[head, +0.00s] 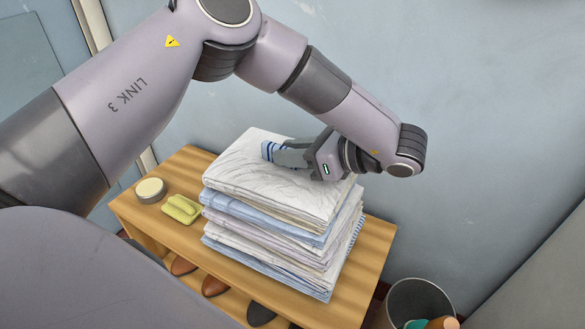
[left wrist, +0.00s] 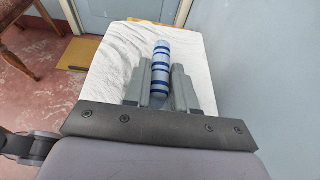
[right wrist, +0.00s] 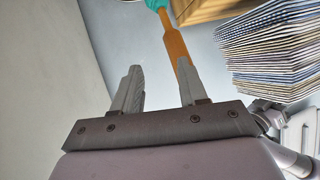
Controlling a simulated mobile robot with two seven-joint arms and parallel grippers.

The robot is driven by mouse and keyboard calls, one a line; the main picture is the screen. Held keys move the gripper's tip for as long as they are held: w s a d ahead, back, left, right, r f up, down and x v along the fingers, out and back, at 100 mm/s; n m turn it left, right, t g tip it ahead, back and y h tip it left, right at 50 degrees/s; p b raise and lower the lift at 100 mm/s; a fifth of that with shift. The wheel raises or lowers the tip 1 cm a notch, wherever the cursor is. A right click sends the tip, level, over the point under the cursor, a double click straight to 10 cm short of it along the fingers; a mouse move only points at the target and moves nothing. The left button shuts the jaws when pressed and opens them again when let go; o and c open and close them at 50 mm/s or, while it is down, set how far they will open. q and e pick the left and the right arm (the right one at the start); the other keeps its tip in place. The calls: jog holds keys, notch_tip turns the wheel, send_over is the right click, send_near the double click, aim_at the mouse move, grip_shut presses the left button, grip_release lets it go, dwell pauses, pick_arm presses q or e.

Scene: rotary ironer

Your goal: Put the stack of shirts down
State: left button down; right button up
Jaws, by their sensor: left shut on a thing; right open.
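The stack of shirts (head: 275,215), folded white, pale blue and lilac layers, sits on the wooden bench (head: 190,232). Its layered edges show in the right wrist view (right wrist: 265,50). My left gripper (head: 290,155) is at the top of the stack.
A round tin (head: 150,190) and a yellow-green soap (head: 182,209) lie on the bench left of the stack. Shoes (head: 215,286) stand beneath. A grey bin (head: 400,296) with teal and orange items is at the lower right. The wall is close behind.

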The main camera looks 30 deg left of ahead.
pick_arm(q)
notch_tip(320, 180, down, 3)
jog(key=shift+r+b, duration=0.15)
jog(key=shift+b, duration=0.25)
jog(key=shift+f, duration=0.35)
jog(key=c, duration=0.9)
grip_release()
jog(key=shift+f, duration=0.1)
pick_arm(e)
jog(key=shift+w+a, duration=0.25)
jog(key=shift+a, duration=0.35)
pick_arm(q)
jog(key=shift+d, duration=0.15)
jog(key=shift+p+v, duration=1.2)
jog(key=shift+v, duration=4.7)
pick_arm(e)
jog(key=shift+s+d+r+h, duration=0.15)
jog(key=shift+s+d, duration=0.15)
jog(key=shift+d, duration=0.25)
jog(key=shift+s+d+h, duration=0.15)
jog(key=shift+s+d, duration=0.1)
jog(key=shift+d, duration=0.3)
